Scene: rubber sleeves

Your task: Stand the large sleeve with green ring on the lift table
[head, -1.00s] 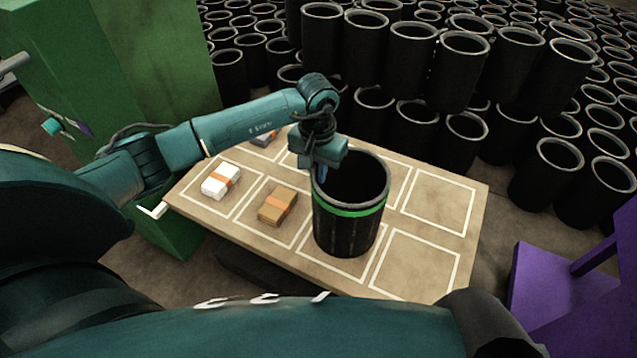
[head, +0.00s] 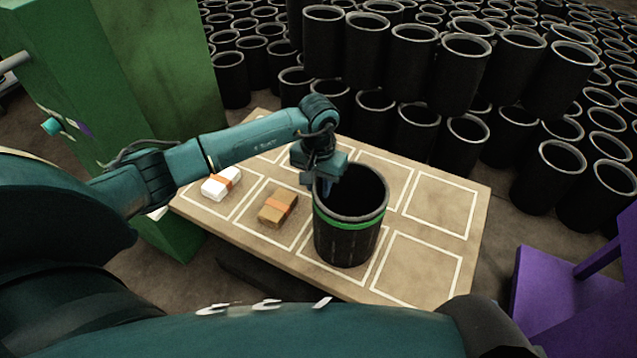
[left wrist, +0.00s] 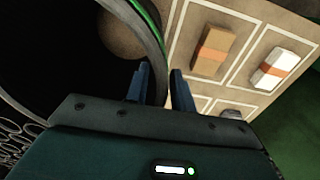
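The large black sleeve with the green ring (head: 346,241) is upright over a marked square of the wooden lift table (head: 436,208). Its base looks to be at the table top, but I cannot tell whether a small gap is left. My left gripper (head: 325,180) is at the sleeve's left rim, pointing down. In the left wrist view, my left gripper (left wrist: 161,85) has one finger inside the sleeve and one outside, with the wall between them. The sleeve's dark inside and part of the green ring (left wrist: 146,14) show there too. My right gripper is out of view.
A white box (head: 214,187) and a brown box (head: 272,212), each with an orange band, lie in squares left of the sleeve. Squares to the right are empty. Many black sleeves (head: 465,75) stand behind the table. A green cabinet (head: 170,70) is left, a purple structure (head: 560,300) right.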

